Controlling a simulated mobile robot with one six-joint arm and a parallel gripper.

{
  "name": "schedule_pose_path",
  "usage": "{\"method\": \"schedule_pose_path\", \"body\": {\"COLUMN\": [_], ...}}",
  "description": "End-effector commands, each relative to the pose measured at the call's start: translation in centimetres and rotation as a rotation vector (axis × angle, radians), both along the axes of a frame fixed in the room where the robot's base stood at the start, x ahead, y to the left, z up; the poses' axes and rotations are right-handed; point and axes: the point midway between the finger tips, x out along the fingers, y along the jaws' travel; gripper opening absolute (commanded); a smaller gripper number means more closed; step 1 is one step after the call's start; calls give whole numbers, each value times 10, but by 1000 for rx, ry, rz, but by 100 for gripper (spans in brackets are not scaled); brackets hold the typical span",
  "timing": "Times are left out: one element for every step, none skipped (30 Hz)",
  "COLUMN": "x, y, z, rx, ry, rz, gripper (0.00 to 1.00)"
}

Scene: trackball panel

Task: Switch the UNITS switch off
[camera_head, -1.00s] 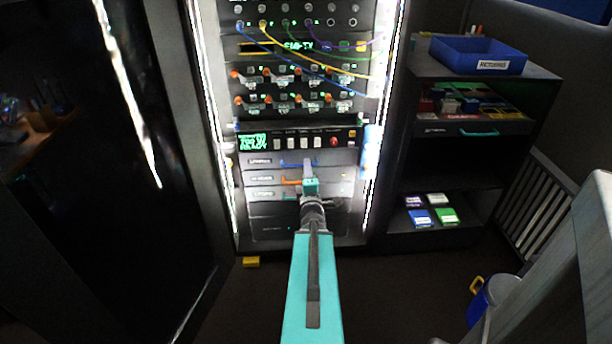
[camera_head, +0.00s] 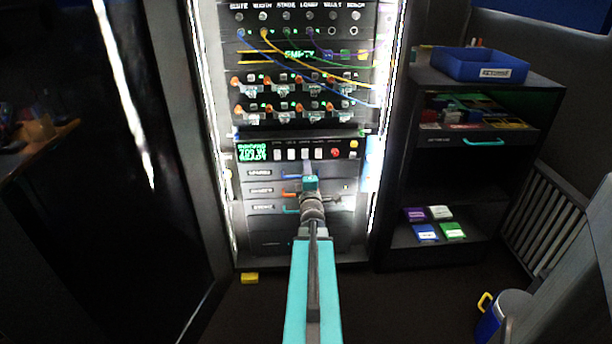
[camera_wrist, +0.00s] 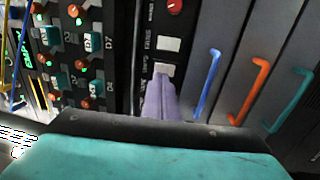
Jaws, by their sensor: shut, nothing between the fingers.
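A row of white rocker switches (camera_head: 291,154) sits on the black panel strip in the rack, between a green display (camera_head: 252,152) and a red button (camera_head: 335,153). The labels are too small and blurred to tell surely which switch is UNITS. My gripper (camera_head: 306,162) is shut and empty, with its tips at the row. In the wrist view, the lavender fingers (camera_wrist: 160,98) are together, right at the lower edge of one white switch (camera_wrist: 165,70), and hide what lies behind them. I cannot tell whether they touch it. Another white switch (camera_wrist: 168,43) beside it is clear.
Drawers with blue (camera_wrist: 207,82), orange (camera_wrist: 249,90) and teal (camera_wrist: 291,100) handles lie just below the strip. Orange-knobbed modules and hanging cables are above it. A dark shelf with a blue bin (camera_head: 480,66) stands to the right.

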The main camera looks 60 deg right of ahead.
Motion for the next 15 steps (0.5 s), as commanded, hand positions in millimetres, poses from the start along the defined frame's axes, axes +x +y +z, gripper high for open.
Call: {"method": "schedule_pose_path", "body": {"x": [4, 6, 8, 9, 11, 13, 14, 16, 18, 19, 20, 22, 23, 24, 25], "y": [-6, -8, -11, -13, -15, -18, -20, -22, -25, -26, -28, -30, -32, -33, -34], "z": [1, 1, 2, 2, 2, 3, 3, 4, 4, 4, 4, 5, 5, 5, 5], "rx": [-1, -1, -1, -1, -2, -2, -2, -2, -2, -2, -1, -1, -1, -1, -1], "ry": [-1, -1, -1, -1, -1, -1, -1, -1, -1, -1, -1, -1, -1, -1, -1], "rz": [0, 0, 0, 0, 0, 0, 0, 1, 0, 0, 0, 0, 0, 0, 0], "gripper": [0, 0, 0, 0, 0, 0, 0, 0, 0, 0, 0, 0, 0, 0, 0]}}
